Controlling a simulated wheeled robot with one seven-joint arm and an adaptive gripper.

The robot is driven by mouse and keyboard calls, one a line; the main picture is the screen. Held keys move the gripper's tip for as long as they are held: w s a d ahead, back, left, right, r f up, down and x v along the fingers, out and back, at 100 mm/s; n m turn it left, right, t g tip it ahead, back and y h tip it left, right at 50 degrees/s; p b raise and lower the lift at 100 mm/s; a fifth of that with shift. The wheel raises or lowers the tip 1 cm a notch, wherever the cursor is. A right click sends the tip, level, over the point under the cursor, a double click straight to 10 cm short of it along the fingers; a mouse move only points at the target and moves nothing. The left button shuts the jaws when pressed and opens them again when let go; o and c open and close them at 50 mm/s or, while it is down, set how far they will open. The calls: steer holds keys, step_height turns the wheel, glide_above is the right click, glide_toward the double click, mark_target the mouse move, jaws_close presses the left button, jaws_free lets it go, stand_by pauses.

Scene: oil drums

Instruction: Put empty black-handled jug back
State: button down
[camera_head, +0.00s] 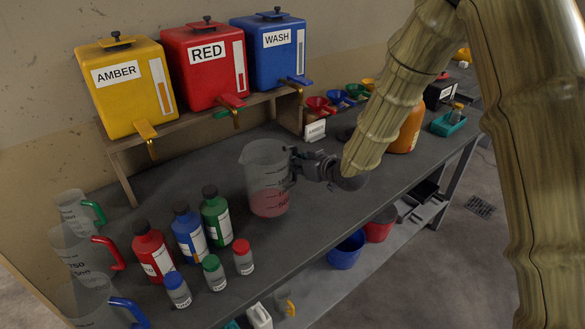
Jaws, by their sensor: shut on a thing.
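The black-handled jug (265,178) is clear, with dark markings, and looks upright over the middle of the bench. Its lower part looks pink, like liquid inside. My gripper (298,166) comes from the right and is shut on the jug at its handle side. The gripper hides most of the dark handle. I cannot tell whether the jug's base touches the bench.
Three clear jugs with green (77,211), red (85,252) and blue (98,303) handles stand at the left. Several bottles, including a blue one (188,233), stand left of the held jug. AMBER (125,92), RED (203,75) and WASH (271,58) drums sit on a raised shelf behind.

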steer(key=shift+w+a, duration=0.1)
steer(key=shift+a, duration=0.1)
steer(key=shift+w+a+f+p, duration=0.1)
steer(key=shift+a+f+p, duration=0.15)
steer(key=shift+f+p, duration=0.25)
steer(key=shift+w+a+f+p, duration=0.1)
steer(key=shift+a+f+p, duration=0.15)
steer(key=shift+f+p, duration=0.2)
steer(key=shift+d+f, duration=0.1)
steer(key=shift+f, duration=0.9)
steer(key=c, duration=1.5)
jaws_free()
steer(key=shift+o, duration=0.2)
steer(key=shift+r, duration=0.2)
steer(key=b+v, duration=0.3)
steer(key=v, duration=0.9)
